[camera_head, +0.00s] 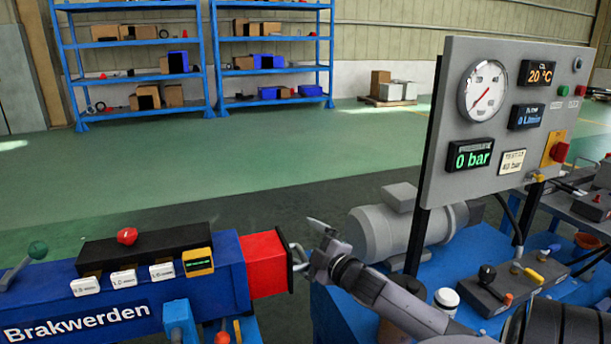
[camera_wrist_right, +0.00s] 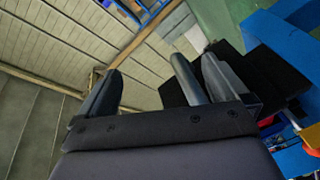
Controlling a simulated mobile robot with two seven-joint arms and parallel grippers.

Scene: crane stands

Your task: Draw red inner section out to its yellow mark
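The red inner section (camera_head: 267,262) sticks a short way out of the right end of the blue outer section (camera_head: 90,308), marked "Brakwerden". A grey handle loop (camera_head: 298,256) is on the red section's end. No yellow mark shows on the visible red part. My right gripper (camera_head: 312,245) is at the handle, its fingers apart. In the right wrist view its two fingers (camera_wrist_right: 158,88) stand wide open. A grey bar (camera_wrist_right: 187,78) shows between them, close to the right finger; I cannot tell whether they touch. My left gripper is not in view.
A black block with a red knob (camera_head: 127,236) and a yellow-framed display (camera_head: 198,262) sit on the blue section. A grey gauge panel (camera_head: 455,165) and a grey motor (camera_head: 385,228) stand right, on a blue bench. Blue shelves (camera_head: 140,45) are far back; green floor between is clear.

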